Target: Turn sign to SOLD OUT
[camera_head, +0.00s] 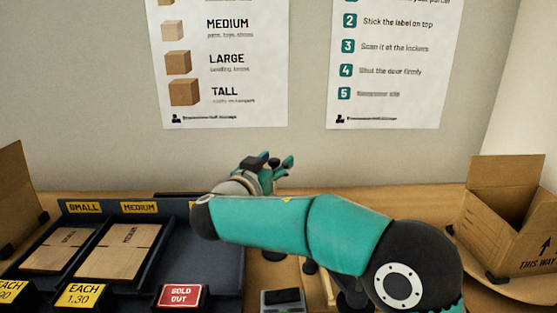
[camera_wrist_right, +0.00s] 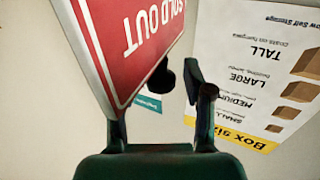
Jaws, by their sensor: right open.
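A red sign with white SOLD OUT lettering (camera_head: 180,296) stands at the front edge of the dark tray (camera_head: 215,278), below its empty right-hand compartment. In the right wrist view a red SOLD OUT face (camera_wrist_right: 135,40) shows large, close and upside down, covering part of one finger; I cannot tell whether it touches that finger. My right gripper (camera_head: 280,168) is raised in front of the wall, beyond the sign in the head view. Its fingers (camera_wrist_right: 160,110) are apart, with nothing clearly held between them. My left gripper is not in view.
Flat cartons lie in the SMALL (camera_head: 62,250) and MEDIUM (camera_head: 122,250) compartments, with yellow price cards (camera_head: 82,296) in front. A small grey device (camera_head: 282,298) sits below my right arm. An open carton (camera_head: 500,215) stands at the right. Posters (camera_head: 225,60) hang on the wall.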

